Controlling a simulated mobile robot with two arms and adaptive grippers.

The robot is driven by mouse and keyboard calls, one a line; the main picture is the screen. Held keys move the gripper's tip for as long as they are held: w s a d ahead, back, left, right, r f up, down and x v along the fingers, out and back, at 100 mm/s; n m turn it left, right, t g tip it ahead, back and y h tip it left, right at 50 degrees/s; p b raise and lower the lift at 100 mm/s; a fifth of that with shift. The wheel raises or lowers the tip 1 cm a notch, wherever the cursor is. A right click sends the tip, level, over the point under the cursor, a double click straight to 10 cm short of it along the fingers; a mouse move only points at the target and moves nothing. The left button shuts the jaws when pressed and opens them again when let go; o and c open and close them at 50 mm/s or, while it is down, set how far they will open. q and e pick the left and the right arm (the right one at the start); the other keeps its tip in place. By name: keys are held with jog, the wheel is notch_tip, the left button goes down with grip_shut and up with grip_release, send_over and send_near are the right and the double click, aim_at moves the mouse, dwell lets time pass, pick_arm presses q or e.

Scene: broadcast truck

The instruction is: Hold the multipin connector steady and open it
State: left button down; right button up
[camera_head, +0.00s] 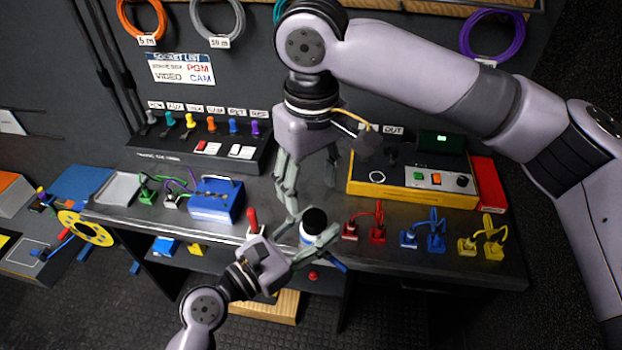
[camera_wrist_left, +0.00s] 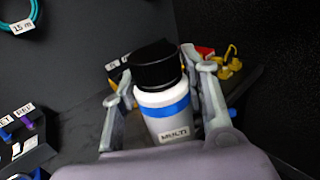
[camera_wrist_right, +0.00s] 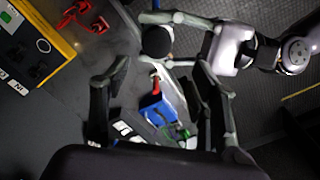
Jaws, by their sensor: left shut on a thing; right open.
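The multipin connector (camera_head: 308,238) is a white cylinder with a black cap and a blue band. It stands near the front edge of the bench. In the left wrist view the connector (camera_wrist_left: 165,112) carries a "MULTI" label and sits between the fingers of my left gripper (camera_wrist_left: 168,103). My left gripper (camera_head: 312,247) is shut around the white body, below the cap. My right gripper (camera_head: 311,203) is open, pointing down, above and behind the connector. In the right wrist view the black cap (camera_wrist_right: 157,42) shows beyond the open right fingers (camera_wrist_right: 160,90), apart from them.
A blue box (camera_head: 217,203) and a red-handled item (camera_head: 253,222) are left of the connector. Red plugs (camera_head: 364,226), blue plugs (camera_head: 424,236) and yellow plugs (camera_head: 482,243) stand to the right. A yellow tester (camera_head: 411,186) and a switch panel (camera_head: 200,153) stand behind.

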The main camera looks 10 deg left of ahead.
aim_at(311, 217)
jog(key=shift+s+d, duration=0.1)
jog(key=shift+s, duration=0.05)
jog(key=shift+f, duration=3.85)
